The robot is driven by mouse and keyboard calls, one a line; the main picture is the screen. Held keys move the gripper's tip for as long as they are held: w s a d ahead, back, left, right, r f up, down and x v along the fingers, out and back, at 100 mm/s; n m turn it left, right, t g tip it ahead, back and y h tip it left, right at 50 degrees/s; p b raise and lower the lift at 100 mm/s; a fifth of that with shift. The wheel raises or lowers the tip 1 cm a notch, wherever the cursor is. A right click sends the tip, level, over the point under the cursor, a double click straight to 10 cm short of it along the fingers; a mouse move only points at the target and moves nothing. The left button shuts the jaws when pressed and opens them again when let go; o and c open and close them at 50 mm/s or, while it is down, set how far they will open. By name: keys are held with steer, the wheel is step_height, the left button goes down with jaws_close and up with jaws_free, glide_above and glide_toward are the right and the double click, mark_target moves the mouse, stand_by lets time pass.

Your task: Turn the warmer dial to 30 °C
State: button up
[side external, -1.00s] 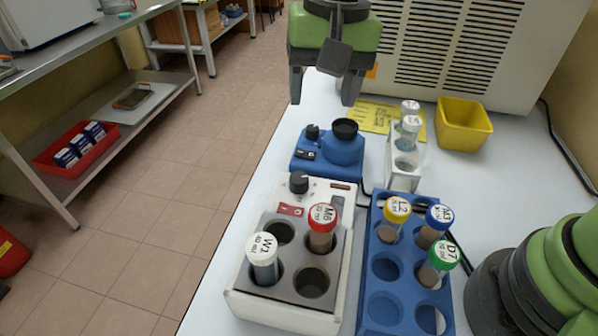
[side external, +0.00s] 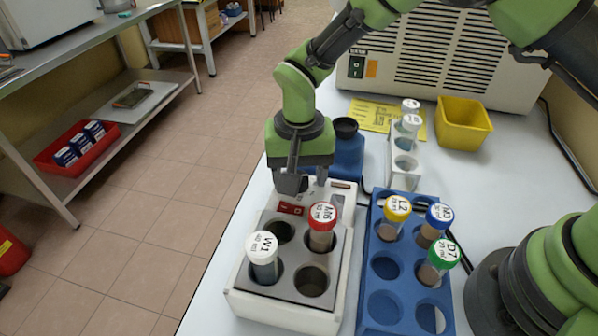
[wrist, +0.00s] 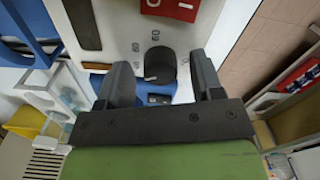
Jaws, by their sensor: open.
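The warmer (side external: 245,290) is a white box with a grey block of wells at the front of the bench. Its black dial (wrist: 160,65) shows in the wrist view, with a short white mark at its lower left and small printed numbers around it. I cannot read its setting for sure. My gripper (side external: 306,184) points down over the warmer's control panel. In the wrist view my open gripper (wrist: 162,78) has one finger on each side of the dial, with gaps visible. In the side view the gripper hides the dial. A red switch (side external: 290,209) is beside it.
Tubes with white (side external: 263,258) and red (side external: 322,228) caps stand in the warmer. A blue rack (side external: 386,296) with several capped tubes is close on the right. A blue device (side external: 348,152) stands just behind, partly hidden by my gripper. A yellow bin (side external: 464,125) is farther back.

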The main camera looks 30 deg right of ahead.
steer(key=shift+f, duration=0.15)
steer(key=c, duration=0.9)
steer(key=shift+n, duration=0.4)
steer(key=shift+c, duration=0.2)
steer(key=n, duration=0.4)
steer(key=shift+n, duration=2.6)
steer(key=o, duration=0.9)
